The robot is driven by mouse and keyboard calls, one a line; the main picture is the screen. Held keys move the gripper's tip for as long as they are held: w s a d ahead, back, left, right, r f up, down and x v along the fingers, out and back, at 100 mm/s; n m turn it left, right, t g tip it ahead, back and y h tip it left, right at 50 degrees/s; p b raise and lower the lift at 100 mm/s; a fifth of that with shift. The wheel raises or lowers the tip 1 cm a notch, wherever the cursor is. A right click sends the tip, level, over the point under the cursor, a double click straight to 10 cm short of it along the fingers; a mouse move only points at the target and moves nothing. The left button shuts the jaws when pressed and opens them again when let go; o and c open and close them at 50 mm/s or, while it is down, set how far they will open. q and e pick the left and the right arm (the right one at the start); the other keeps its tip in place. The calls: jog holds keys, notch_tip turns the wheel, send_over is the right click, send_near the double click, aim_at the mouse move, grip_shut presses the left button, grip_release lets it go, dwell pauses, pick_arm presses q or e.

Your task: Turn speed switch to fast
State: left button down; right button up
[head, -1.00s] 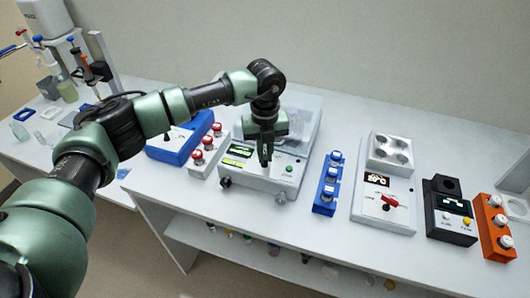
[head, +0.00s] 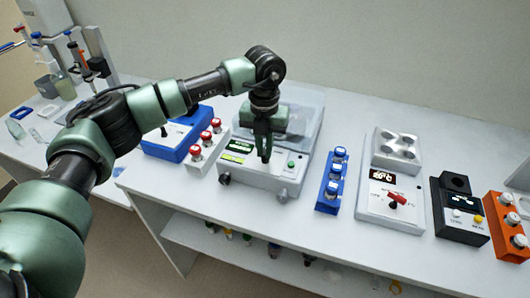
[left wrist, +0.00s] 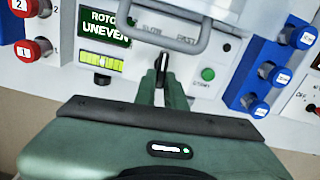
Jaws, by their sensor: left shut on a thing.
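The speed switch (left wrist: 163,61) is a small dark lever on the sloped front panel of a grey-white centrifuge (head: 285,183). SLOW and FAST labels (left wrist: 168,34) are above it in the left wrist view. My left gripper (head: 265,157) comes down from above and is shut on the lever. In the left wrist view its two fingertips (left wrist: 162,72) stand on either side of the lever. The fingers partly hide the lever, and its exact setting is hard to tell. The green display (left wrist: 104,28) reads "ROTO… UNEVEN". My right gripper is not in view.
A green button (left wrist: 208,74) is right of the switch. A handle bar (left wrist: 150,38) crosses close above it. A blue rack (head: 332,180) stands to the right and a red-capped white rack (head: 206,143) to the left. A hotplate device (head: 391,190) stands further right.

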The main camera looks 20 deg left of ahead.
aim_at(264, 152)
pick_arm(q)
jog(key=shift+m+b, duration=0.3)
jog(key=shift+m, duration=0.2)
jog(key=shift+r, duration=0.1)
jog(key=c, duration=1.5)
grip_release()
notch_tip(264, 152, up, 7)
jog(key=shift+r+b, duration=0.1)
jog(key=shift+b, duration=0.95)
jog(key=shift+r, duration=0.3)
